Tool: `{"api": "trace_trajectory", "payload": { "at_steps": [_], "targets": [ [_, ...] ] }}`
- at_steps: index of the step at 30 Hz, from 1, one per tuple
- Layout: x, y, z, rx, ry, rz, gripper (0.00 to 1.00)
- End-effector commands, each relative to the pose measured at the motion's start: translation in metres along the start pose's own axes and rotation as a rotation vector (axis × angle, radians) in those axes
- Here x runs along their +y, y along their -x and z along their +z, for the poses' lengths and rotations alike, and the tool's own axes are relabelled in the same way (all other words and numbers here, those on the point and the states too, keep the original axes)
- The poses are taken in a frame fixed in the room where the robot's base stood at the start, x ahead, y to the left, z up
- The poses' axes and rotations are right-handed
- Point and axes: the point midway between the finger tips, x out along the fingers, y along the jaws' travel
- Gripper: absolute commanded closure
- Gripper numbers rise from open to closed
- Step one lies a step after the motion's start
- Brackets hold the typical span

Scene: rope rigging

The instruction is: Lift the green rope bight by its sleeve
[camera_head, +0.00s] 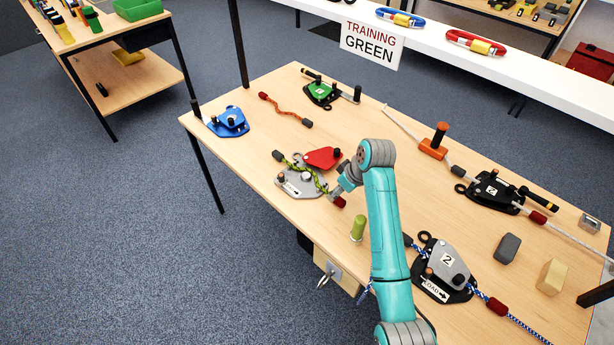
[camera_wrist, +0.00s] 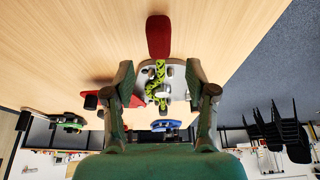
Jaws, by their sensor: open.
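The green-and-black rope (camera_head: 318,180) lies across a silver rigging device with its red side plate (camera_head: 323,158) swung out. A dark red sleeve (camera_head: 339,201) is on its near end and a dark sleeve (camera_head: 277,156) on its far end. My gripper (camera_head: 335,191) is low over the device's near side, partly hidden by my arm in the head view. In the wrist view my gripper (camera_wrist: 160,75) is open, its fingers on either side of the rope (camera_wrist: 158,84). The red sleeve (camera_wrist: 158,37) shows just beyond the fingertips. I cannot tell whether a finger touches the rope.
A green upright peg (camera_head: 357,228) stands near the table's front edge. The silver number 2 device (camera_head: 448,262) with blue rope is right of my arm. A blue device (camera_head: 229,121), a green device (camera_head: 320,92) and an orange-handled tool (camera_head: 435,143) are on the table (camera_head: 245,160).

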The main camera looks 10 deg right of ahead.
Motion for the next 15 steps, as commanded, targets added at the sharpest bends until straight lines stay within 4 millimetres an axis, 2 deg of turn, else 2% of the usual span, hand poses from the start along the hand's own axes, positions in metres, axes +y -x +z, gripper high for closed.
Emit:
{"api": "trace_trajectory", "payload": {
  "at_steps": [3,7,15],
  "targets": [
    [0.000,-0.018,0.001,-0.002,0.000,-0.002,0.44],
    [0.000,-0.032,0.000,-0.001,0.000,-0.001,0.44],
    [0.001,-0.036,0.000,0.000,0.000,0.000,0.44]
  ]
}}
